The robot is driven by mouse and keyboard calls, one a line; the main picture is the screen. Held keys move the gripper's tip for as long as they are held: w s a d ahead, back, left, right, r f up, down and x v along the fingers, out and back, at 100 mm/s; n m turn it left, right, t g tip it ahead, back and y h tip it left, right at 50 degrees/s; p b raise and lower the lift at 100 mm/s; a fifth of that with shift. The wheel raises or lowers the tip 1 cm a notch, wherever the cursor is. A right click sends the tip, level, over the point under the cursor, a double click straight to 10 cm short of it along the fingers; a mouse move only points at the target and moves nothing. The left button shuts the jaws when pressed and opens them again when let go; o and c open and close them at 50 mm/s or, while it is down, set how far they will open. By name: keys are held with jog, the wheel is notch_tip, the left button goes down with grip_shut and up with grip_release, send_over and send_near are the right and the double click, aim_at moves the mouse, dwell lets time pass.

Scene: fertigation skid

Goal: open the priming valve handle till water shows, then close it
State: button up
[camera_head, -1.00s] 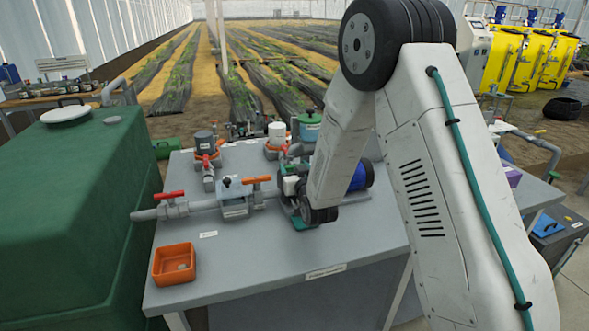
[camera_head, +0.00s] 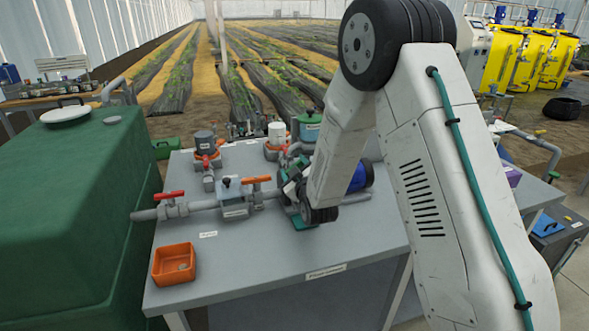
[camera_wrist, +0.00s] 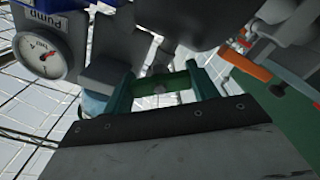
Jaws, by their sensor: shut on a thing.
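In the wrist view, my gripper (camera_wrist: 160,76) has its two fingers on either side of a green bar-like handle (camera_wrist: 174,83) and is shut on it. I take this as the priming valve handle; its pivot and exact angle are partly hidden by the dark parts above. In the head view, my gripper (camera_head: 292,183) is at the pump on the grey bench, tilted, and my arm hides the handle there. No water is visible in either view.
A pressure gauge (camera_wrist: 42,55) is close beside my gripper. An orange tray (camera_head: 174,264) sits at the bench's front left.

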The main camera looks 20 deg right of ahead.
jog(key=shift+n, duration=0.7)
jog(key=o, duration=1)
